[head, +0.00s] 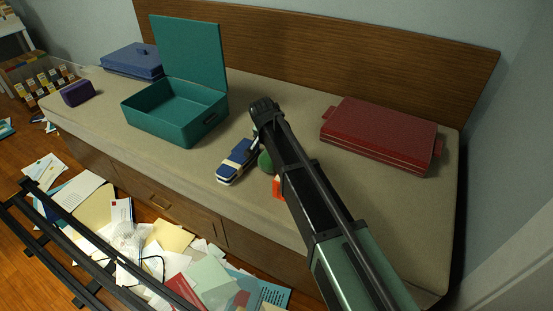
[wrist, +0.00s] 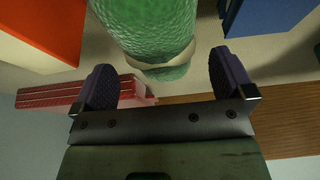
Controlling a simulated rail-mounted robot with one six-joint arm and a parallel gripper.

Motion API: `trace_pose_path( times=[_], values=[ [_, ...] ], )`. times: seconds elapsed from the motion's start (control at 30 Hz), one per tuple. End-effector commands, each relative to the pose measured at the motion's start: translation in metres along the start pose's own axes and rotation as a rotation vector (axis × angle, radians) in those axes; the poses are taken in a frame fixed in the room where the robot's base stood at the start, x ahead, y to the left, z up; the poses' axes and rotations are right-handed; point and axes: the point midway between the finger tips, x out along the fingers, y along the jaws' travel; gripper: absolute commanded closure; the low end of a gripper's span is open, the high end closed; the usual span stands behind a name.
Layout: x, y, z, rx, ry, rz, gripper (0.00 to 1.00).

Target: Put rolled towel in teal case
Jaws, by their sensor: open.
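The rolled towel is a green, rough-textured roll with a pale band. In the wrist view the rolled towel (wrist: 155,25) lies ahead of my gripper (wrist: 163,78), whose two fingers are apart with nothing clamped between them. In the head view only a small part of the green rolled towel (head: 265,162) shows, the rest hidden behind my arm. The teal case (head: 165,128) stands on the bench left of my arm, its lid upright at the back, and its visible interior looks empty. In the head view my fingertips cannot be made out.
A blue strapped bundle (head: 238,160) lies left of the towel, and an orange-red item (head: 277,188) lies close by, partly hidden. A closed red case (head: 382,130) is at right. A blue case (head: 132,60) and a purple item (head: 78,92) are at left. Papers litter the floor.

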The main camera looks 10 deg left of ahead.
Motion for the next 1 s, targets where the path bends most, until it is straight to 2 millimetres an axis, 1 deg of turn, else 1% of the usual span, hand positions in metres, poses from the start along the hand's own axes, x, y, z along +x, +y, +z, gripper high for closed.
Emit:
trace_pose_path(
  times=[0.03, 0.1, 0.17, 0.33, 0.37, 0.6, 0.7, 0.87, 1.0],
  values=[
    [0.022, 0.000, 0.004, 0.001, 0.000, 0.000, 0.00],
    [0.033, 0.000, 0.003, 0.002, 0.000, 0.000, 0.00],
    [0.035, 0.000, 0.002, 0.002, 0.000, 0.000, 0.00],
    [0.030, 0.001, 0.000, 0.001, 0.000, 0.000, 0.00],
    [0.030, 0.001, 0.000, 0.001, 0.000, 0.000, 0.02],
    [0.030, 0.001, 0.001, 0.001, 0.000, 0.000, 0.38],
    [0.030, 0.001, 0.001, 0.000, 0.000, 0.000, 0.52],
    [0.030, 0.001, 0.001, 0.000, 0.000, 0.000, 0.52],
    [0.026, 0.001, -0.001, 0.000, 0.000, 0.000, 0.52]
  ],
)
